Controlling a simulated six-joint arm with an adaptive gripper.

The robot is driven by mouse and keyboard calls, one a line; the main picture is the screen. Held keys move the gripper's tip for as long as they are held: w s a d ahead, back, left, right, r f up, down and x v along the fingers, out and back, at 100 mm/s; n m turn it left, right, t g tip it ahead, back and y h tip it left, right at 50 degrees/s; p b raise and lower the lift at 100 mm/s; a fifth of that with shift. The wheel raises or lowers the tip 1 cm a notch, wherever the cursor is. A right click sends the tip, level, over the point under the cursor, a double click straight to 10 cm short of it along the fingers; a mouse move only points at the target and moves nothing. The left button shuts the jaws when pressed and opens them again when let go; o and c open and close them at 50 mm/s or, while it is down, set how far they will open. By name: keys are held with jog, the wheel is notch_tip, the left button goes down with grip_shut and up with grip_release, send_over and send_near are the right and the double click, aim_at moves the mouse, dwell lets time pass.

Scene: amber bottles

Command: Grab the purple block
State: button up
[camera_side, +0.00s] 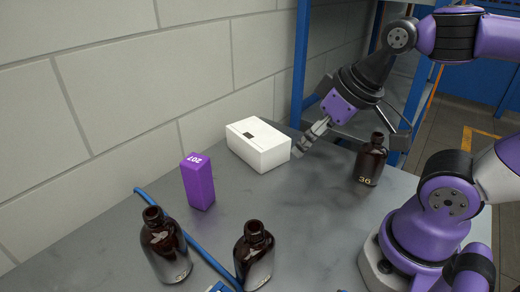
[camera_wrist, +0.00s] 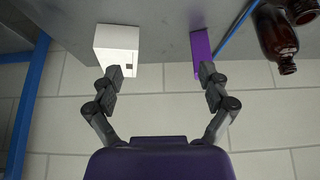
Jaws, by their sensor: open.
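The purple block (camera_side: 199,184) stands upright on the grey table near the wall in the side view, with "207" on its top. In the wrist view the purple block (camera_wrist: 200,46) shows at upper right, partly behind the right finger. My gripper (camera_side: 308,143) is in the air to the right of the white box, well apart from the block. In the wrist view my gripper (camera_wrist: 161,75) has its two fingers spread wide, with nothing between them.
A white box (camera_side: 258,146) stands between my gripper and the block. Amber bottles stand at the front (camera_side: 163,246), (camera_side: 254,256) and right (camera_side: 370,160). A block wall (camera_side: 120,90) borders the table.

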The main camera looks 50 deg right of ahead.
jog(key=n+g+y, duration=0.1)
jog(key=n, duration=0.2)
send_over(200, 162)
jog(key=s, duration=0.2)
jog(key=f, duration=0.3)
jog(key=shift+s+d, duration=0.2)
jog(key=shift+d, duration=0.1)
jog(key=x, duration=0.4)
jog(key=shift+w+a+f, duration=0.1)
jog(key=shift+w+f, duration=0.05)
jog(key=shift+f, duration=0.15)
jog(key=x, duration=0.5)
jog(key=shift+f, duration=0.3)
jog(key=c, duration=1.3)
jog(key=shift+o, duration=0.2)
